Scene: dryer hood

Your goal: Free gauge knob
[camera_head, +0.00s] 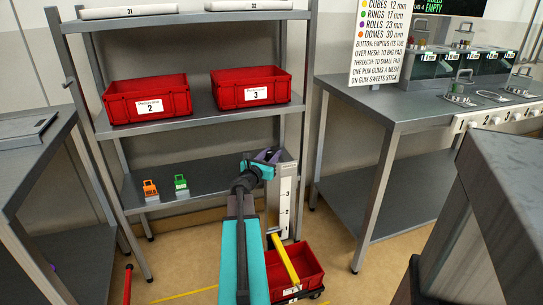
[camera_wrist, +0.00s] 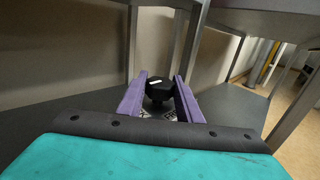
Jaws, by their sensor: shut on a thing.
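A black knob (camera_wrist: 158,88) with a white mark on top sits between the two purple fingers of my gripper (camera_wrist: 160,82) in the wrist view. The fingers are shut on its sides. Below the knob, part of a pale dial face with dark marks shows, mostly hidden. In the head view my gripper (camera_head: 268,156) is at the top of an upright pale gauge post (camera_head: 286,197) with numbers on it. The knob is hidden there by the gripper and arm.
A metal rack holds red bins (camera_head: 147,98) and (camera_head: 254,87). An orange padlock (camera_head: 150,187) and a green padlock (camera_head: 181,182) are on its lower shelf. A red crate (camera_head: 312,268) with a yellow bar (camera_head: 284,258) is on the floor. A workbench (camera_head: 410,104) stands at right.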

